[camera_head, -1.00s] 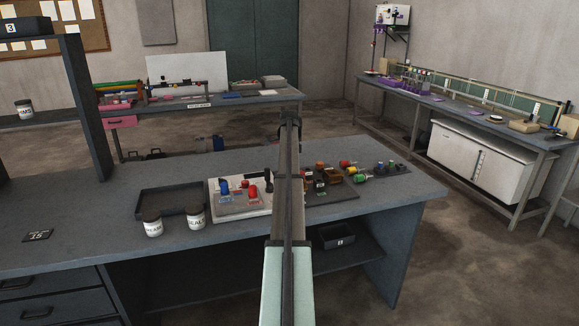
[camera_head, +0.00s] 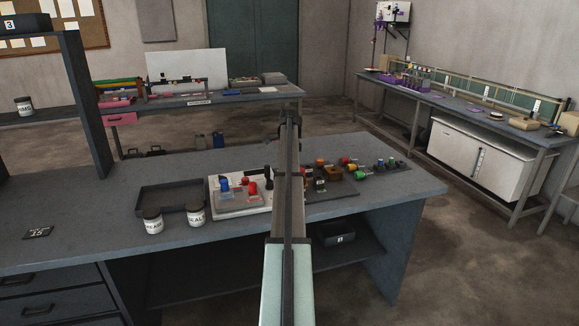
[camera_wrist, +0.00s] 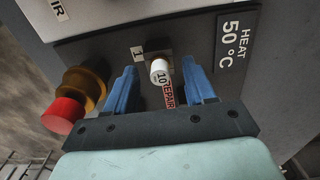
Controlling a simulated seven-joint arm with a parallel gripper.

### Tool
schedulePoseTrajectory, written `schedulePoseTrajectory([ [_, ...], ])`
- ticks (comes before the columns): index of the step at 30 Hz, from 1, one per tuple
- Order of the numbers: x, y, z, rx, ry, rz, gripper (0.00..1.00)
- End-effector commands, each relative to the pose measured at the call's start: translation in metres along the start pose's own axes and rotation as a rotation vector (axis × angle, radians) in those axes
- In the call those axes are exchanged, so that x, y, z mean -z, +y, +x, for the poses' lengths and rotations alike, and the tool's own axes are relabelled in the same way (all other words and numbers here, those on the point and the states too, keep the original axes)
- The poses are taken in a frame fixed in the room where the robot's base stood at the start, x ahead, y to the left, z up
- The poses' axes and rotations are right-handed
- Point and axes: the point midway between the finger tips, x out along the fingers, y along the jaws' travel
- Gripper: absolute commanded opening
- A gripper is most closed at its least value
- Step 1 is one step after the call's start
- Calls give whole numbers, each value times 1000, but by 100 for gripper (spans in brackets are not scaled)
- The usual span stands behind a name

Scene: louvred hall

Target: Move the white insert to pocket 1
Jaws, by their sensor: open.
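The white insert (camera_wrist: 159,71), a small cylinder marked 10, shows in the wrist view between the two blue fingers of my gripper (camera_wrist: 163,78). The fingers are open, one on each side of it, with gaps visible. The insert is at a small pale holder beside a label 1 (camera_wrist: 137,53) on a dark panel (camera_wrist: 190,40). I cannot tell how deep it sits there. A red-and-white REPAIR tag (camera_wrist: 168,95) shows just below it. In the head view my arm hides the gripper and the insert.
A red knob on a brass-coloured base (camera_wrist: 68,112) stands close left of my gripper. A HEAT 50 °C plate (camera_wrist: 236,40) is at right. On the bench, a dark tray (camera_head: 160,200), two white jars (camera_head: 196,214) and coloured fittings (camera_head: 347,161) surround my arm.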

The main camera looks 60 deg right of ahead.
Motion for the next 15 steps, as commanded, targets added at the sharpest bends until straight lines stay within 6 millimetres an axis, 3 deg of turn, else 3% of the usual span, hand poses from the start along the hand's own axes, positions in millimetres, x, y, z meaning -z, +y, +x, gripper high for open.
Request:
schedulePoseTrajectory([
  [8, 0, 0, -8, 0, 0, 0, 54],
  [15, 0, -1, -30, 1, 0, 0, 54],
])
